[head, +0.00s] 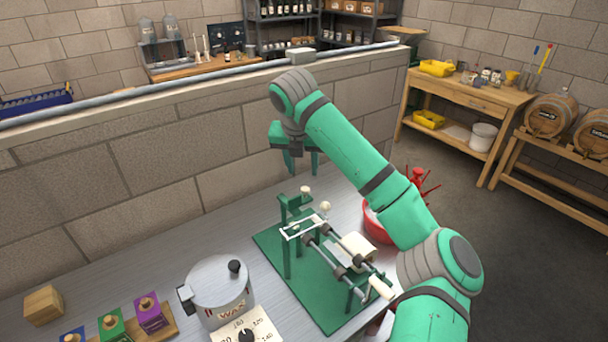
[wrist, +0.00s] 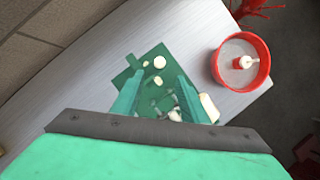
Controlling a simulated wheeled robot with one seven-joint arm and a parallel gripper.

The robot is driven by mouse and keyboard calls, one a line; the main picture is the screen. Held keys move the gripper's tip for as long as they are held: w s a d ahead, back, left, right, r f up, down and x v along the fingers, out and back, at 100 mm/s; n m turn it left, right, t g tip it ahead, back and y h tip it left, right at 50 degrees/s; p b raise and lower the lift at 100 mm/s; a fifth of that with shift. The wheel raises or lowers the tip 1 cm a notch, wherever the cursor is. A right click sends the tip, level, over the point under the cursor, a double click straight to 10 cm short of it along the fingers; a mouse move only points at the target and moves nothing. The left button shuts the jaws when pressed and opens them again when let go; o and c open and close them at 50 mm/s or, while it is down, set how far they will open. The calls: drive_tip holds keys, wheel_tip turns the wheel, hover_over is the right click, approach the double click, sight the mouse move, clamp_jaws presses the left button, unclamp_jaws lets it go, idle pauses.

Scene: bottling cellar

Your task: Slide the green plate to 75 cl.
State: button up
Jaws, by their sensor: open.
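A green bench device stands on the metal table, its flat green base (head: 325,312) carrying two rails with grey collars. An upright green plate (head: 297,206) with cream knobs stands at its far left end. A white frame (head: 304,228) crosses the rails next to it. I cannot read any 75 cl mark. My gripper (head: 302,164) is open and empty, pointing down above the far end of the device, apart from it. In the wrist view my gripper (wrist: 156,92) has its fingers either side of the device, with the green base (wrist: 160,62) and cream knobs beyond them.
A red bowl (wrist: 218,66) stands right of the device, partly behind my arm in the head view. A wax pot (head: 218,286), a dial card (head: 262,327), coloured blocks (head: 150,312) and a wooden block (head: 43,305) stand left. A block wall (head: 120,180) runs behind the table.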

sight(305, 189)
drive_tip(key=x, duration=0.9)
drive_tip(key=shift+a+f, duration=0.15)
drive_tip(key=shift+f, duration=0.1)
drive_tip(key=shift+w+d+f, duration=0.25)
drive_tip(key=shift+w+f, duration=0.05)
drive_tip(key=shift+f, duration=0.25)
clamp_jaws()
drive_tip(key=w+a, duration=0.3)
drive_tip(key=w, duration=0.2)
drive_tip(key=shift+w, duration=0.25)
unclamp_jaws()
drive_tip(key=shift+s+a, duration=0.25)
drive_tip(key=shift+a, duration=0.4)
